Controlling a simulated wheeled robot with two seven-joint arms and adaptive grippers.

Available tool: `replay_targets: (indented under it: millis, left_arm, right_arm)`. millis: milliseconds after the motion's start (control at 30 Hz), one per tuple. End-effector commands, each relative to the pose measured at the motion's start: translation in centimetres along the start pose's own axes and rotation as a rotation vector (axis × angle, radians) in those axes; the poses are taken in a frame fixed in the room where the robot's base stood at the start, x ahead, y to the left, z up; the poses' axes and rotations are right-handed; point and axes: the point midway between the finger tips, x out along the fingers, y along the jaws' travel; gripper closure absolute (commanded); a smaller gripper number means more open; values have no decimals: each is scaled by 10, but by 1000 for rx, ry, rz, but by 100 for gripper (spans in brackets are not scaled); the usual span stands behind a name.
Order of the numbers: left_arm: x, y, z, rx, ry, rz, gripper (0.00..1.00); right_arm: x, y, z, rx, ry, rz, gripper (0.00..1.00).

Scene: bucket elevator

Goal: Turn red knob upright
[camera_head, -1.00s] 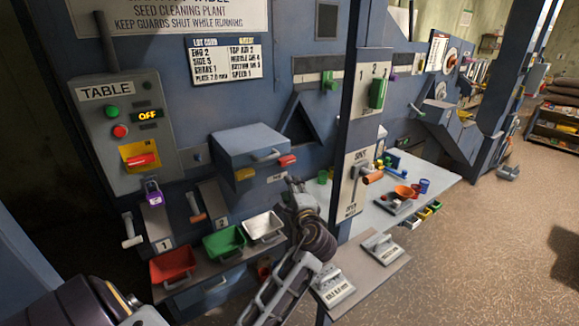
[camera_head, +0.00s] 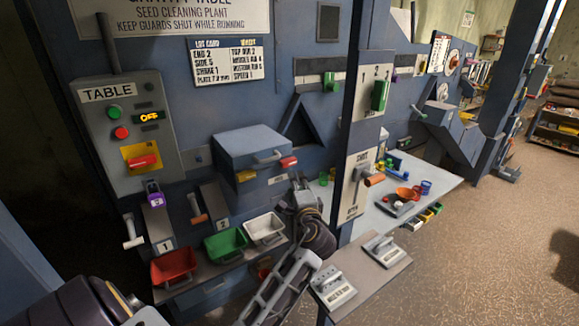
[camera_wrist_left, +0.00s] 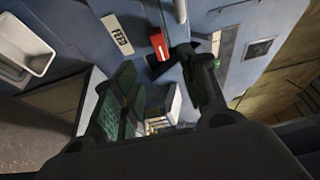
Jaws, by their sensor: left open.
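A red knob (camera_head: 288,161) sticks out sideways at the right of the blue feed box (camera_head: 250,143), above the FEED label. In the left wrist view the red knob (camera_wrist_left: 158,43) lies just beyond the fingers, near the FEED label (camera_wrist_left: 118,36). My left gripper (camera_head: 302,190) is below and slightly right of this knob. In the left wrist view my left gripper (camera_wrist_left: 165,88) has its fingers spread, with nothing between them. Another red handle (camera_head: 142,161) lies sideways on a yellow plate of the TABLE control box. My right gripper is not in view.
A dark blue post (camera_head: 356,120) with a shut lever panel stands just right of my gripper. Red (camera_head: 172,266), green (camera_head: 226,243) and white (camera_head: 264,228) bins stand on a shelf below left. A pale table (camera_head: 440,182) with small parts is behind the post.

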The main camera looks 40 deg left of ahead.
Motion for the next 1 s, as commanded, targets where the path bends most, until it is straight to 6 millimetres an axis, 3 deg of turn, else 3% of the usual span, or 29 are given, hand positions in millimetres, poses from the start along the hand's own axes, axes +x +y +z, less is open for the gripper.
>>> replay_targets:
  millis: [500,1000]
  left_arm:
    - [65,-1,1,2,-2,0,57]
    - [118,-1,0,1,0,-1,57]
  right_arm:
    - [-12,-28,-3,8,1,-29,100]
    - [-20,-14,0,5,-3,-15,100]
